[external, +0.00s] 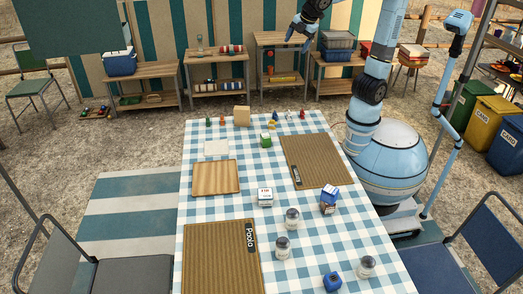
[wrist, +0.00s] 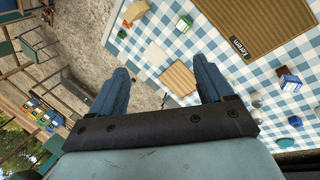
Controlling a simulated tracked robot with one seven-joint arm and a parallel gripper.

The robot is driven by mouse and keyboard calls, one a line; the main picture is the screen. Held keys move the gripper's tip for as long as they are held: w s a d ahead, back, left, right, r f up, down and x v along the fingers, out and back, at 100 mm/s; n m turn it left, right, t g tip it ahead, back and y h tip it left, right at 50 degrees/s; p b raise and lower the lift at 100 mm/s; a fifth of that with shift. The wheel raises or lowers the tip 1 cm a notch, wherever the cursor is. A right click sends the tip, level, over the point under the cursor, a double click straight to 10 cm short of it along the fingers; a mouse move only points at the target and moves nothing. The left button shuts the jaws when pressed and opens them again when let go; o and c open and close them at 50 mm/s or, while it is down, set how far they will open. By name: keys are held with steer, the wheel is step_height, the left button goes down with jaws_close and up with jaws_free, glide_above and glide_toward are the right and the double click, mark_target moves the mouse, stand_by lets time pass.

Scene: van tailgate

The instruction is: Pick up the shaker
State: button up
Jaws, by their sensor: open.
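Three small clear jars with pale lids, which look like shakers, stand upright on the checked table in the external view: one near the middle (external: 292,218), one just in front of it (external: 282,248) and one at the front right (external: 366,266). I cannot tell which one is meant. My gripper (external: 298,30) is raised beyond the far end of the table, well away from them. In the wrist view my gripper (wrist: 160,66) is open, with nothing between its fingers. The jars are too small to make out surely there.
The table (external: 215,209) holds a white carton (external: 265,197), a blue-and-white carton (external: 328,201), a blue item (external: 332,282), a wooden board (external: 216,177) and brown mats (external: 316,160), (external: 216,262). Small figures and a tan block (external: 241,116) stand at the far end. Chairs flank the table.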

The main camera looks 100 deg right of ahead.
steer(key=w+a+n+h, duration=0.3)
steer(key=w+a+n, duration=0.3)
steer(key=w+a, duration=0.45)
steer(key=n+t+h, duration=0.5)
steer(key=n+t, duration=0.6)
steer(key=n, duration=0.1)
glide_above(292, 219)
steer(key=s+a, duration=0.2)
steer(key=s, duration=0.3)
step_height(292, 219, down, 4)
steer(key=r, duration=0.1)
steer(key=f, duration=4.5)
steer(key=shift+w+d+f, duration=0.15)
steer(key=shift+d, duration=0.15)
steer(key=shift+f, duration=0.2)
steer(key=shift+w+d, duration=0.2)
steer(key=shift+w, duration=0.05)
steer(key=shift+x, duration=3.4)
steer(key=shift+s+d, duration=0.1)
